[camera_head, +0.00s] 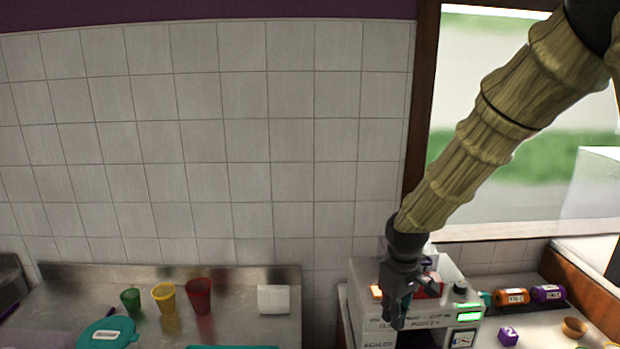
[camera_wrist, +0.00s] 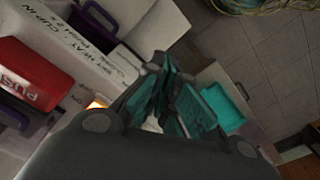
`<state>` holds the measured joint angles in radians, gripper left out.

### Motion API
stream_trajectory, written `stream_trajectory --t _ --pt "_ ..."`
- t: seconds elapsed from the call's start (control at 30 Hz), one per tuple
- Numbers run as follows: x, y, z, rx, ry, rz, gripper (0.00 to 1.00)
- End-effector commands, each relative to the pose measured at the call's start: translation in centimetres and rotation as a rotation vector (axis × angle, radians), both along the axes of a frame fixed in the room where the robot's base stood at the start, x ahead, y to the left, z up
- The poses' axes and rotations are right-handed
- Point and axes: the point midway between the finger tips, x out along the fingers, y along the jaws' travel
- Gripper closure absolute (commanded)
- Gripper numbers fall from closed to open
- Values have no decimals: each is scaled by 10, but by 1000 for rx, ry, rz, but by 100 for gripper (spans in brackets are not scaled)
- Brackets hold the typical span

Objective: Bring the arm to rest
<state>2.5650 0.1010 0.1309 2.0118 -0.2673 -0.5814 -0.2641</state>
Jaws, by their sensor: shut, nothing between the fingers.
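My gripper (camera_head: 392,318) hangs fingers-down in front of the white dispenser machine (camera_head: 462,292), at the right of the head view. In the wrist view my gripper (camera_wrist: 172,115) is shut, with its teal finger pads close together and nothing held. The machine (camera_wrist: 75,62) with its red PUSH part (camera_wrist: 35,75) is at the left of the wrist view, beside the fingers. In the head view my arm reaches down from the upper right to the gripper. Whether the fingers touch the machine I cannot tell.
Green (camera_head: 130,299), yellow (camera_head: 164,296) and red cups (camera_head: 199,295) stand on the metal counter (camera_head: 245,328) at left, near a teal-lidded container (camera_head: 106,333).

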Motion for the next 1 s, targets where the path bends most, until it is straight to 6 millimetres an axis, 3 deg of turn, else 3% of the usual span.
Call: stream_trajectory --t 0.37,0.53,0.8,1.0 --pt "-23 1 -68 35 13 -63 100" --pt "-43 4 -116 55 22 -107 100" --pt "-104 6 -213 85 34 -227 100" --pt "-160 1 -273 89 37 -323 100"
